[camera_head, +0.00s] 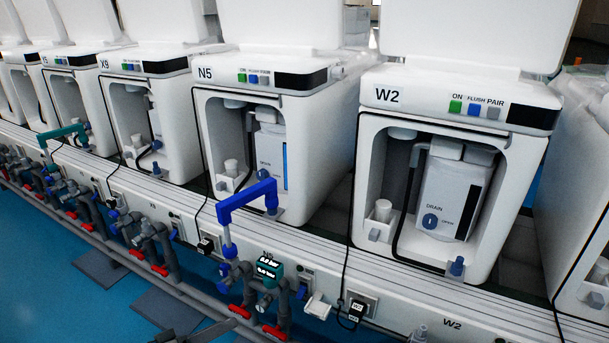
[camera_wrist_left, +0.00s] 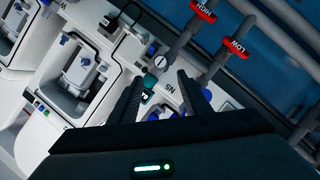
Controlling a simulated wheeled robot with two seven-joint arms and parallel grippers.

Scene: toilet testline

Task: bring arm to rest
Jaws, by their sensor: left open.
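My left gripper (camera_wrist_left: 157,90) shows in the left wrist view with its two dark fingers apart. Nothing is held between them. Beyond the fingertips is a teal gauge (camera_wrist_left: 149,82) beside the N5 label, which shows upside down. In the head view only a small dark part, probably of my left gripper (camera_head: 166,337), shows at the bottom edge, left of the teal gauge (camera_head: 268,268). Most of the left arm is outside the head view. My right gripper is in neither view.
White toilet units marked N5 (camera_head: 275,75) and W2 (camera_head: 455,105) stand along a white rail. A blue pipe (camera_head: 247,195) juts out before N5. Grey pipes with red valve handles (camera_head: 274,333) run below. The blue floor (camera_head: 60,285) at lower left is mostly clear, with grey mats.

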